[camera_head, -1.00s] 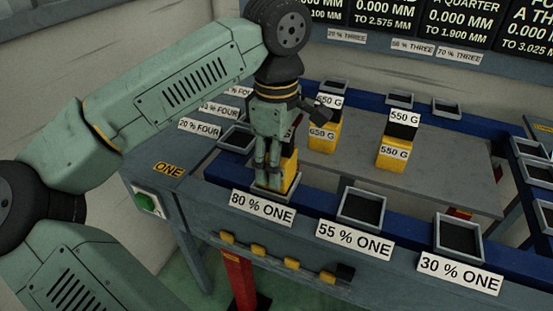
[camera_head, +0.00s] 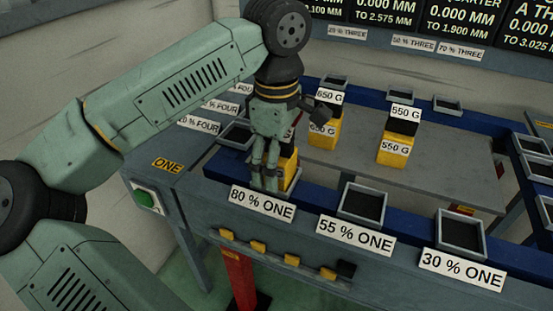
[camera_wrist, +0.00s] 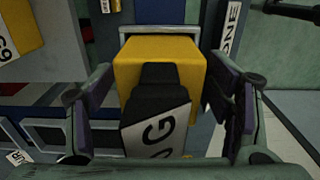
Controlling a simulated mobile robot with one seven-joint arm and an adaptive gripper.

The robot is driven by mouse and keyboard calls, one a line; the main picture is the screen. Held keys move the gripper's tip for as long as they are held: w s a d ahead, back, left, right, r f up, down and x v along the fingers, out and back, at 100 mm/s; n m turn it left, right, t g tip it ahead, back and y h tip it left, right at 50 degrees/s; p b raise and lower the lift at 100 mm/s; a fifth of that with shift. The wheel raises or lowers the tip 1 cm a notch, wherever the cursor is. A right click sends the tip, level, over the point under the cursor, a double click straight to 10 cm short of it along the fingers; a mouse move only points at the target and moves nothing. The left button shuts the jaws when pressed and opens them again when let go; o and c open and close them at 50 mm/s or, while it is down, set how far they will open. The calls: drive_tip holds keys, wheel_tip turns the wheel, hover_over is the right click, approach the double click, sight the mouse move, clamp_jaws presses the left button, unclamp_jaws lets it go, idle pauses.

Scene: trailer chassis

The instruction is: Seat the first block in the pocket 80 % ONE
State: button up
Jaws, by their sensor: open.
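The first block, yellow with a black top part (camera_head: 288,169), stands upright at the pocket 80 % ONE (camera_head: 294,181). In the wrist view the block (camera_wrist: 135,72) sits within the pocket's grey rim (camera_wrist: 160,29); how deep it sits is hard to tell. My gripper (camera_head: 267,176) is low over this pocket and partly hides the block and rim. In the wrist view my gripper (camera_wrist: 166,108) is open, with one finger on each side of the block and a visible gap on both sides. The label 80 % ONE (camera_head: 262,204) is in front.
Empty pockets 55 % ONE (camera_head: 362,203) and 30 % ONE (camera_head: 460,236) lie to the right along the blue rail. Two other yellow-and-black blocks stand behind on the grey table, a 650 g one (camera_head: 325,133) and a 550 g one (camera_head: 395,150).

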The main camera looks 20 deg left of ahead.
wheel_tip(320, 180, up, 8)
drive_tip(key=shift+f, duration=0.25)
idle(0.6)
